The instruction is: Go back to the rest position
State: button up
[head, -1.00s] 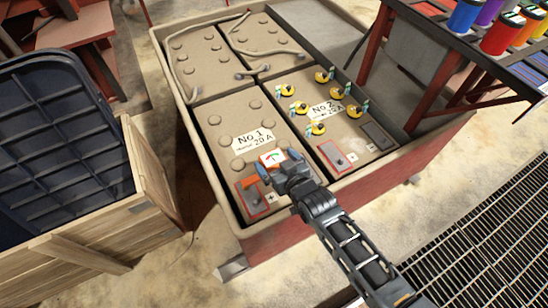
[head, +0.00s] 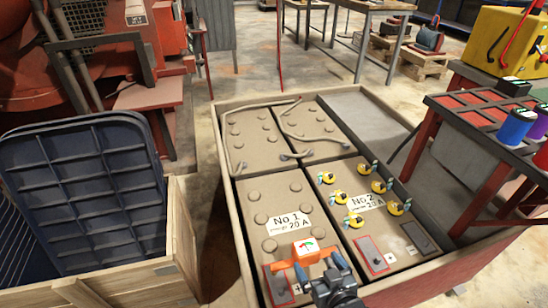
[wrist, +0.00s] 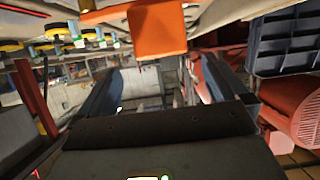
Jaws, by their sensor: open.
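My gripper (head: 320,268) is at the lower middle of the head view, over the near end of the No.1 battery (head: 262,192). Its two fingers are apart, and in the wrist view the gap between them (wrist: 160,88) looks empty. An orange meter with a white dial (head: 305,247) sits right beside the fingertips in the head view. In the wrist view an orange block (wrist: 157,28) shows at the top, above the gap. I cannot tell whether a finger touches it. My wrist hides part of the battery's near end.
The No.2 battery (head: 345,232) carries several yellow-and-black pieces (head: 362,168). Cables (head: 310,150) lie on the batteries behind. A rimmed tray (head: 217,135) surrounds them. A wooden crate with dark panels (head: 130,285) stands left.

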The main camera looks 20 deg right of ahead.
jog(key=w+r+p+v, duration=0.15)
jog(key=r+v, duration=0.25)
jog(key=v, duration=1.2)
jog(key=w+r+p+v, duration=0.1)
jog(key=r+p+v, duration=0.2)
jog(key=v, duration=1.4)
jog(key=s+r+t+p, duration=0.1)
jog(key=s+r, duration=0.4)
jog(key=r, duration=0.7)
